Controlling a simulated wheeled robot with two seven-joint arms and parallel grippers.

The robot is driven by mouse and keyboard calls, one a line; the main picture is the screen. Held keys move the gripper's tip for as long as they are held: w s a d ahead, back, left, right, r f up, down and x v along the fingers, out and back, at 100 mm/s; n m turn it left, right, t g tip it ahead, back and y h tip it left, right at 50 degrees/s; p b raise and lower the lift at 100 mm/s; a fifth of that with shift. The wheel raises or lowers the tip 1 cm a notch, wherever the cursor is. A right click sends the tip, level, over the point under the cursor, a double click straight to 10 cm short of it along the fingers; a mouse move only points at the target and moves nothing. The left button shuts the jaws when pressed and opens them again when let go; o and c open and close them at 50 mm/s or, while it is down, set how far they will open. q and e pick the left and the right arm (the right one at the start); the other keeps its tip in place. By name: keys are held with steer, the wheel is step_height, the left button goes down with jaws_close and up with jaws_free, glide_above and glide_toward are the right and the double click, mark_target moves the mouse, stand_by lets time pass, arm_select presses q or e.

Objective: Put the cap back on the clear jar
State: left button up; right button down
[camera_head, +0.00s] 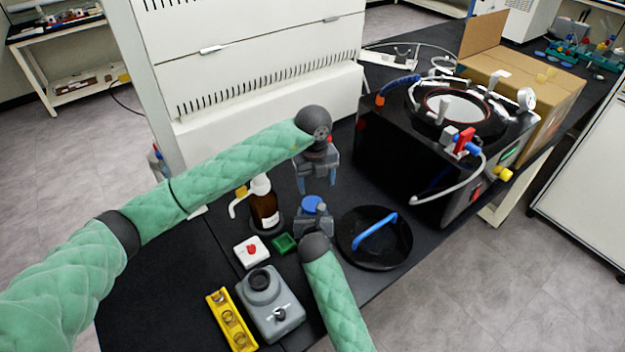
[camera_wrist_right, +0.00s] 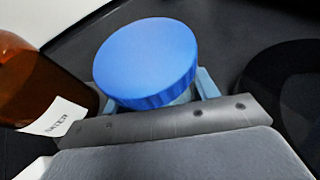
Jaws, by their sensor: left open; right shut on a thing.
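The clear jar (camera_wrist_right: 184,98) is mostly hidden; a sliver of it shows under the blue cap (camera_wrist_right: 147,60) in the right wrist view. The blue cap also shows in the head view (camera_head: 312,204), on top of the jar; whether it is screwed tight I cannot tell. My right gripper (camera_head: 314,213) is shut on the jar, its fingers on both sides below the cap. My left gripper (camera_head: 317,186) is open and empty, pointing down just above the cap and apart from it.
A brown pump bottle (camera_head: 264,208) stands left of the jar. A black round lid with a blue handle (camera_head: 376,232) lies to the right. A grey stirrer-like device (camera_head: 270,305), yellow rack (camera_head: 231,322), and white box with red button (camera_head: 251,252) are in front. The black freeze dryer (camera_head: 400,165) stands behind right.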

mark_target(313, 203)
arm_select(q)
steer(key=n, duration=0.2)
steer(key=shift+a+r+n, duration=0.25)
steer(key=shift+r+n, duration=0.1)
steer(key=shift+n, duration=0.05)
steer(key=n, duration=0.4)
steer(key=shift+a+n+y, duration=0.3)
steer(key=shift+n, duration=0.1)
steer(key=shift+f, duration=3.95)
steer(key=shift+c, duration=0.5)
steer(key=c, duration=0.7)
steer(key=shift+m, duration=1.7)
steer(key=o, duration=1.1)
steer(key=shift+c, duration=0.2)
